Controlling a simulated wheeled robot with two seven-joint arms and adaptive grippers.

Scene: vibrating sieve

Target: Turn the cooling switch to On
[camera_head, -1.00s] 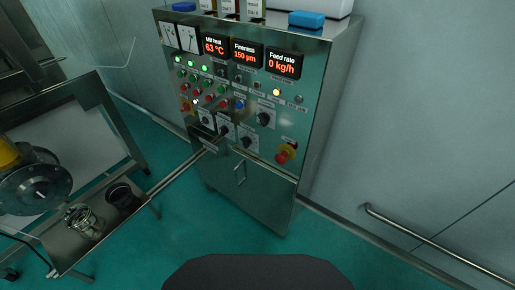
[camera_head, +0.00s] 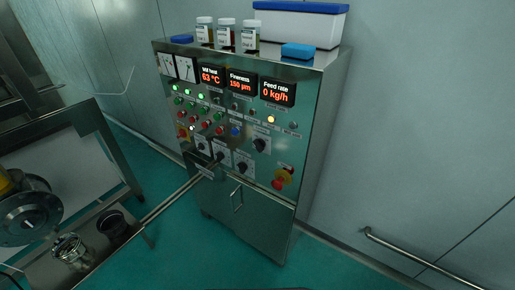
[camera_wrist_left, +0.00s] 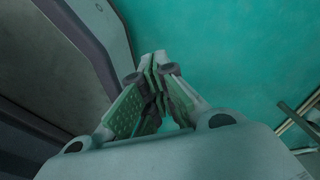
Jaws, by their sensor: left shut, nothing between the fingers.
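The steel control cabinet (camera_head: 270,222) stands in the middle of the head view. Its panel carries several black rotary switches: one at the right (camera_head: 260,145), one at the lower middle (camera_head: 242,167), one left of that (camera_head: 219,156) and one further left (camera_head: 202,146). Their labels are too small to read, so I cannot tell which is the cooling switch. My left gripper (camera_wrist_left: 156,72) shows in the left wrist view, shut and empty, over green floor and away from the panel. Neither gripper shows in the head view.
The panel also has a red emergency button (camera_head: 281,180), lit displays (camera_head: 242,82) and rows of small buttons. Bottles (camera_head: 227,36) and a white box with a blue lid (camera_head: 298,25) stand on top. A steel bench with machinery (camera_head: 28,217) is at the left.

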